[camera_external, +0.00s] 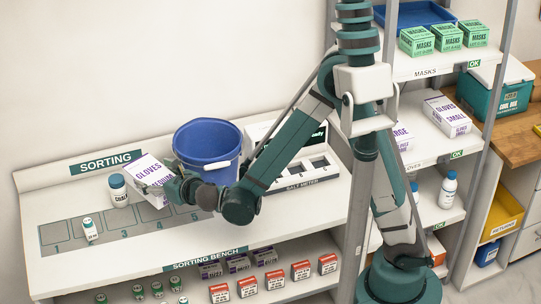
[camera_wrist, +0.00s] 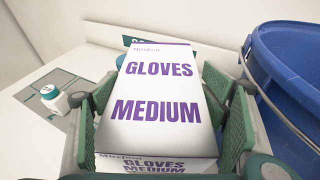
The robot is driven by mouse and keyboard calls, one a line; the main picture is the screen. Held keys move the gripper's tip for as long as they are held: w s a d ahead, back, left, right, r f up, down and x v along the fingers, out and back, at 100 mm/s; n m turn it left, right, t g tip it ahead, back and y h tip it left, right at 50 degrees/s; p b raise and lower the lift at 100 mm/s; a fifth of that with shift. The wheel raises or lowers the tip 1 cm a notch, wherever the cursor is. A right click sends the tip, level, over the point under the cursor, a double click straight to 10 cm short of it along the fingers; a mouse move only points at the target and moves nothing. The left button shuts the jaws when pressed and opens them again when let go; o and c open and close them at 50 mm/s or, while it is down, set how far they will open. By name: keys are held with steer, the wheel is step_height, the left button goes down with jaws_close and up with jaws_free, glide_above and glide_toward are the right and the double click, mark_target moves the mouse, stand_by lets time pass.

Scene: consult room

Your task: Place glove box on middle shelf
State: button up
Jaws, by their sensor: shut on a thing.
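A white glove box with purple "GLOVES MEDIUM" lettering (camera_external: 150,176) is tilted over the sorting bench (camera_external: 125,255). My gripper (camera_external: 172,185) is shut on it from the right side. In the wrist view the glove box (camera_wrist: 155,85) fills the space between the green finger pads of my gripper (camera_wrist: 160,115). The middle shelf (camera_external: 428,140) of the rack at the right carries the "GLOVES" label. A "GLOVES SMALL" box (camera_external: 447,116) stands on its right part. Another glove box (camera_external: 402,137) on its left part is mostly hidden behind my arm.
A white bottle with a teal cap (camera_external: 118,190) is left of the box, and a small bottle (camera_external: 90,229) stands on a numbered square.

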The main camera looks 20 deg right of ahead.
steer(key=r, duration=0.1)
steer(key=s+r+p, duration=0.1)
steer(key=r, duration=0.1)
steer(key=shift+s+a+r+n+y, duration=0.1)
steer(key=shift+s+a+n+y, duration=0.2)
steer(key=shift+s+r+g, duration=0.2)
steer(key=shift+r+g, duration=0.1)
steer(key=shift+r, duration=0.35)
steer(key=shift+d+r+n+y, duration=0.3)
steer(key=shift+r+y, duration=0.1)
steer(key=shift+r, duration=0.25)
steer(key=shift+w+d+r, duration=0.1)
steer(key=shift+d+r, duration=0.15)
steer(key=shift+r, duration=0.6)
steer(key=w+d+r+n+g+y+b, duration=0.1)
steer(key=d+r+b, duration=0.1)
steer(key=d+r, duration=0.5)
steer(key=shift+w+d+r+n+y, duration=0.3)
steer(key=shift+d+r+n+y, duration=0.1)
steer(key=shift+r, duration=2.05)
steer(key=shift+a, duration=0.15)
